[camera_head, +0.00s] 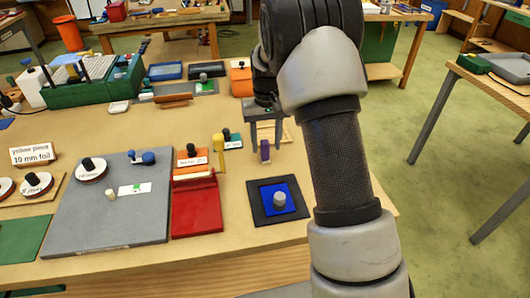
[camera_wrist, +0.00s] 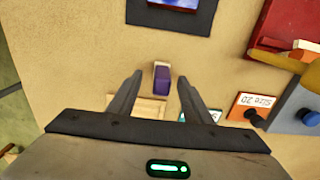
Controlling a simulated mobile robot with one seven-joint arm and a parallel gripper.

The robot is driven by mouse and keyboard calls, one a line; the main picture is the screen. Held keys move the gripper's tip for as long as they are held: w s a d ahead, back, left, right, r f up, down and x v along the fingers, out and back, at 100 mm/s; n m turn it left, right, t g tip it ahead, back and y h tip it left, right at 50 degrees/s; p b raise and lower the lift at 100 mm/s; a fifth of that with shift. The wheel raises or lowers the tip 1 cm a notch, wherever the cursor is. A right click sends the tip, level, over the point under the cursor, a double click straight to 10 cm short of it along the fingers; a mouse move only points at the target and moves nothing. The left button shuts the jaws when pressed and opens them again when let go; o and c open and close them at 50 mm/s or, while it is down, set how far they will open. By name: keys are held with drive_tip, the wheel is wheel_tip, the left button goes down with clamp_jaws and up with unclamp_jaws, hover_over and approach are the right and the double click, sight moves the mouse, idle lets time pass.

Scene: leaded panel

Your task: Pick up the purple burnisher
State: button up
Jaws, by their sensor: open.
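The purple burnisher (camera_head: 264,150) lies on the wooden table, just in front of my gripper in the head view. In the wrist view the purple burnisher (camera_wrist: 161,79) shows between and a little beyond my fingertips, with a pale strip along one edge. My gripper (camera_head: 267,146) points down over the table with its two fingers apart. In the wrist view my gripper (camera_wrist: 160,78) is open and nothing is held between the fingers. I cannot tell the exact height of the fingertips above the table.
A black mat with a blue square (camera_head: 267,204) bearing a grey knob lies nearby. A red tray (camera_head: 197,212), a yellow tool (camera_head: 218,150) and orange and teal cards are left of the burnisher. A small wooden frame (camera_wrist: 150,110) lies beneath my gripper.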

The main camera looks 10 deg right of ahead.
sight(265, 152)
wheel_tip(265, 152, down, 4)
drive_tip(key=shift+w+a+f, duration=0.15)
drive_tip(key=shift+f, duration=0.05)
drive_tip(key=c, duration=1.1)
wheel_tip(265, 152, up, 10)
drive_tip(key=shift+r, duration=0.1)
